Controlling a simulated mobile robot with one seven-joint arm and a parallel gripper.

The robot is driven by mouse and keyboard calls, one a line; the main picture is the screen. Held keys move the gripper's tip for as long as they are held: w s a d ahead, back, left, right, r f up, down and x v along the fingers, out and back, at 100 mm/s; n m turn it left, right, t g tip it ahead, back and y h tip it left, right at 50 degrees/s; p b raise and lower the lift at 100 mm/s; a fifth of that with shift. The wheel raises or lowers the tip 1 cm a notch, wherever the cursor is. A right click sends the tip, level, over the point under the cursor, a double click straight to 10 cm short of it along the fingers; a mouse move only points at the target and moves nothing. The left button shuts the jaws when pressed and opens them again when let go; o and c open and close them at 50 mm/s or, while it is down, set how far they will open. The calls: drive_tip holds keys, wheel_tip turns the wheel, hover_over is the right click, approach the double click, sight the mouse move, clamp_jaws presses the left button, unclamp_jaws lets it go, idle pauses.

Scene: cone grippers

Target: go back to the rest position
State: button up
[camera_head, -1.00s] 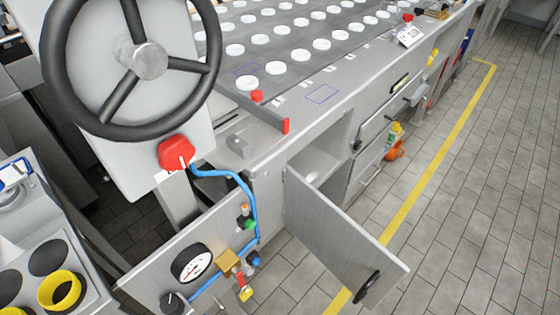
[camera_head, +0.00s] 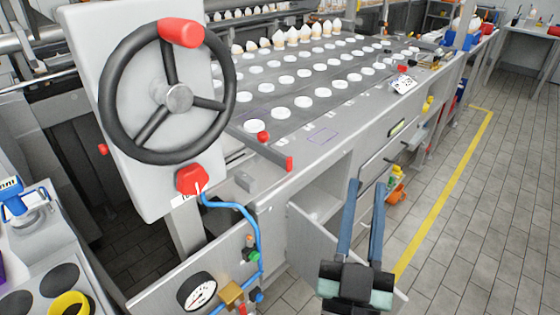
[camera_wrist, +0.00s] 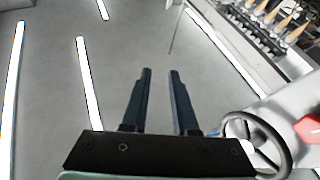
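My gripper (camera_head: 365,188) is in the lower right of the head view, in front of the open cabinet door. Its two long blue-grey fingers point up and stand apart with nothing between them. In the wrist view the gripper (camera_wrist: 160,72) also shows its fingers apart and empty, against a grey surface with bright strip lights. The rest position itself is not marked in any view.
A steering-style wheel (camera_head: 178,97) with a red knob stands left on a grey panel. The machine bed (camera_head: 330,128) carries rows of white discs, with cones behind. An open cabinet door (camera_head: 308,252) juts out low. Tiled floor (camera_head: 480,220) is free on the right.

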drive_tip(key=s+a+r+t+y+p, duration=0.1)
drive_tip(key=r+p, duration=0.4)
drive_tip(key=r, duration=1)
drive_tip(key=s+a+r+n+t+y+p, duration=0.1)
drive_tip(key=a+r+p, duration=0.4)
drive_tip(key=r, duration=1)
drive_tip(key=s+a+r+n+t+y+p, duration=0.1)
drive_tip(key=s+a+r+t+y+p, duration=0.2)
drive_tip(key=r, duration=1.3)
drive_tip(key=shift+s+a+y+p, duration=0.45)
drive_tip(key=shift+a+y+p, duration=0.25)
drive_tip(key=shift+a+p, duration=0.45)
drive_tip(key=shift+d+f, duration=0.15)
drive_tip(key=shift+f, duration=0.05)
